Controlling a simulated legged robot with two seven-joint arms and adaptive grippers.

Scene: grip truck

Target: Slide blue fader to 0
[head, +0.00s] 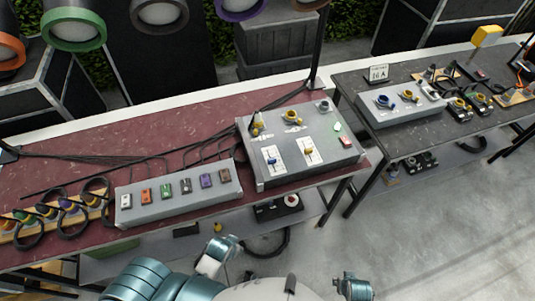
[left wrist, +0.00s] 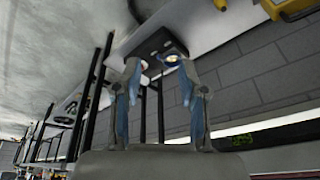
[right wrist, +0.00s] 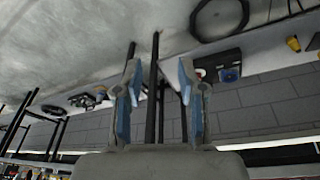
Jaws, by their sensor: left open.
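The blue fader (head: 270,161) sits on a white slotted plate (head: 280,168) on the front left of the large grey control box (head: 258,182). The fader knob is near the middle of its slot; the scale marks are too small to read. A second plate with a yellow fader (head: 308,151) is to its right. My left gripper (left wrist: 157,65) is open and empty in the left wrist view. My right gripper (right wrist: 159,66) is open and empty in the right wrist view. Neither gripper's fingers can be made out in the head view, and neither wrist view shows the blue fader.
The control box stands on a red table (head: 90,150). A long grey box with several coloured switches (head: 180,198) is to its left, with cables behind. Another table (head: 440,120) with a "16 A" sign (head: 379,73) is at right.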

